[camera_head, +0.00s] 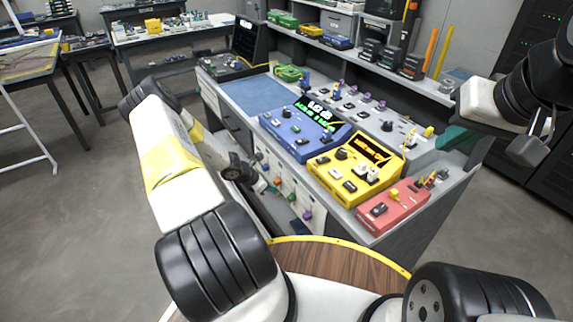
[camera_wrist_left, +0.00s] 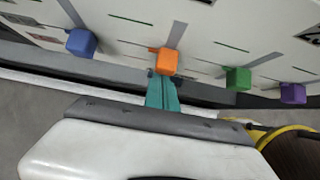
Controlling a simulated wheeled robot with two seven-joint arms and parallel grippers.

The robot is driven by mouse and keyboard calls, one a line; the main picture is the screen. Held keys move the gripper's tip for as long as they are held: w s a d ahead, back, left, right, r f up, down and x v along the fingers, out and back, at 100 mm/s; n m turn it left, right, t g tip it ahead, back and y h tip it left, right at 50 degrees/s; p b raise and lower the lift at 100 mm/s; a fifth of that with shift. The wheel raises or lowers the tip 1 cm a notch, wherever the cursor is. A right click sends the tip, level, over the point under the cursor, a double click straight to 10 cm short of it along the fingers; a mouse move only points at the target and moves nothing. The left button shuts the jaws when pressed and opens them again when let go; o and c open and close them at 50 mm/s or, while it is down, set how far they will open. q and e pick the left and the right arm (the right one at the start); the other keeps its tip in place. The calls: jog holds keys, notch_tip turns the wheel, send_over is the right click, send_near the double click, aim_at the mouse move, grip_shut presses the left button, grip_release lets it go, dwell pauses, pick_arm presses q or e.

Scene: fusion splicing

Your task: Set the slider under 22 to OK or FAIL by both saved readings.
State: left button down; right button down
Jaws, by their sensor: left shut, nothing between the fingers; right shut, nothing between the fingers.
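The front panel of the bench (camera_head: 268,165) carries several sliders with coloured knobs. In the left wrist view I see a blue knob (camera_wrist_left: 81,42), an orange knob (camera_wrist_left: 166,61), a green knob (camera_wrist_left: 238,78) and a purple knob (camera_wrist_left: 292,93). My left gripper (camera_wrist_left: 160,80) is shut and empty, its teal fingertips at the lower edge of the orange knob; whether they touch is unclear. In the head view my left gripper (camera_head: 268,187) is low before the panel. The label 22 is not readable. My right gripper (camera_head: 452,138) is shut, at the bench's right end, partly hidden.
On the bench stand a blue device (camera_head: 290,140) with a lit display, a yellow device (camera_head: 345,185) with an amber display, and a red box (camera_head: 393,207). The displays' readings are too small to read surely. A round wooden top (camera_head: 335,262) lies close in front.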

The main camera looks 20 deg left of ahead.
aim_at(275, 184)
pick_arm(q)
jog(key=shift+r, duration=1.8)
jog(key=shift+f, duration=0.25)
jog(key=s+a, duration=0.4)
jog(key=s, duration=0.1)
jog(key=shift+s+a+f, duration=0.15)
jog(key=shift+a+f, duration=0.2)
jog(key=shift+f, duration=0.05)
dwell(0.6)
